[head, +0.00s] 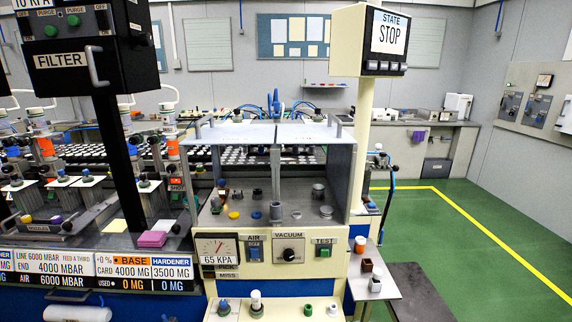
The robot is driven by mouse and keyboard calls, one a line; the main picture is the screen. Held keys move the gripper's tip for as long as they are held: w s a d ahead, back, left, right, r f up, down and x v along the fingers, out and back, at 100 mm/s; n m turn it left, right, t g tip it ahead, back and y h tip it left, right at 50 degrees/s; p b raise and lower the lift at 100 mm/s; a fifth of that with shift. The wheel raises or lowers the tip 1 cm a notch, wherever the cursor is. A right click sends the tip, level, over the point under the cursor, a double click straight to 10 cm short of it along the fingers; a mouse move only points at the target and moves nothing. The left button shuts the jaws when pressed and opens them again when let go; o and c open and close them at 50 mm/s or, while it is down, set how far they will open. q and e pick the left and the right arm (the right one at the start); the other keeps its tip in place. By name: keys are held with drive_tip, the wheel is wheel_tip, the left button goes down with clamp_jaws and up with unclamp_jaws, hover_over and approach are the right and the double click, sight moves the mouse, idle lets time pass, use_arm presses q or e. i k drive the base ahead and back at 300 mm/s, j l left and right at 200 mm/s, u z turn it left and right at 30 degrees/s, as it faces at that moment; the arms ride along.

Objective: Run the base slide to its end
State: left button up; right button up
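The dark readout panel (146,272) at lower left has an orange heading BASE beside HARDENER, with card values 4000 MG and 3500 MG and both used values at 0 MG. A second readout (50,268) to its left shows line 6000, end 4000 and air 6000 MBAR. Above them is a grey bench with small coloured knobs (67,226) and fittings. I cannot tell which part is the base slide. Neither of my grippers is in view.
A cream cabinet with an open-front chamber (270,208) stands in the middle, its gauge (219,250) reading 65 KPA. A state sign (391,34) reads STOP. A dark FILTER box (75,62) and post block the upper left. Green floor (480,225) is clear at right.

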sight(182, 225)
drive_tip(key=i+j, duration=1.05)
drive_tip(key=i+j+u, duration=0.05)
drive_tip(key=i, duration=0.05)
